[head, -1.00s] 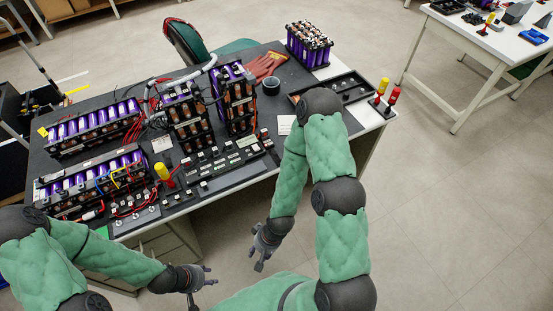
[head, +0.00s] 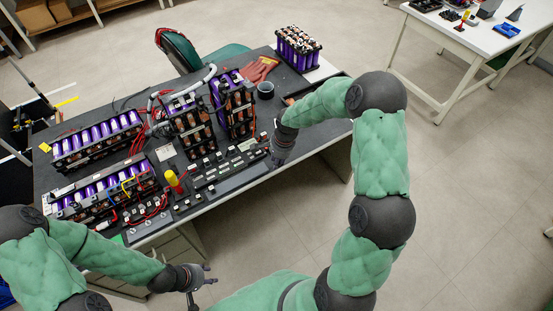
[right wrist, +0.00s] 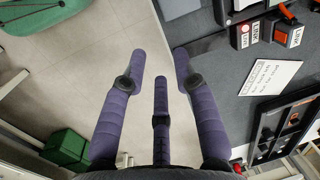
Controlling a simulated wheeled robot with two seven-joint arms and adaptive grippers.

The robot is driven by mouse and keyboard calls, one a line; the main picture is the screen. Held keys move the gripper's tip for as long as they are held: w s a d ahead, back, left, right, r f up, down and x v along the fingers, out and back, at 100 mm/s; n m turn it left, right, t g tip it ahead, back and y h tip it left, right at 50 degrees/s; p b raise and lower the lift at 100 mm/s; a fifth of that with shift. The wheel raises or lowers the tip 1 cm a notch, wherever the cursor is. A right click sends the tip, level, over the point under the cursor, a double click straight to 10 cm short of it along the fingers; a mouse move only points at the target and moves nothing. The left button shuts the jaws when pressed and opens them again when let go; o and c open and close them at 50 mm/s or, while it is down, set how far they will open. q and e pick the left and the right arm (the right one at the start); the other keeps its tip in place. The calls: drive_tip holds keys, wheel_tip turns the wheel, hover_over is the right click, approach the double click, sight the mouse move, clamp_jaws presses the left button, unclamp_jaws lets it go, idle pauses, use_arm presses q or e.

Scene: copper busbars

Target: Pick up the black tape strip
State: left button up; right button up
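I cannot pick out the black tape strip for certain in either view; small dark parts on the dark table top are hard to tell apart. My right gripper (head: 279,158) is over the front edge of the table, beside the row of labelled blocks. In the right wrist view its purple fingers (right wrist: 160,62) are spread apart with nothing between them. They are over the pale table edge, with the floor to their left. My left gripper (head: 207,275) is low in front of the table, its fingers apart and empty.
Battery modules (head: 98,140) stand on the dark table (head: 130,97). A labelled block row (head: 232,164) lies near the front edge. The right wrist view shows a white card (right wrist: 270,77) and a black tray (right wrist: 262,122) holding parts.

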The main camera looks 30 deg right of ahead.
drive_tip(key=d+r+m+h, duration=0.1)
drive_tip(key=d+r+m, duration=0.1)
drive_tip(key=d+r, duration=0.2)
drive_tip(key=b, duration=0.1)
hover_over(283, 166)
wheel_tip(283, 166, down, 5)
wheel_tip(283, 166, down, 6)
drive_tip(key=shift+a+r+b, duration=0.1)
drive_tip(key=shift+r+b, duration=0.15)
drive_tip(key=shift+b, duration=0.55)
clamp_jaws()
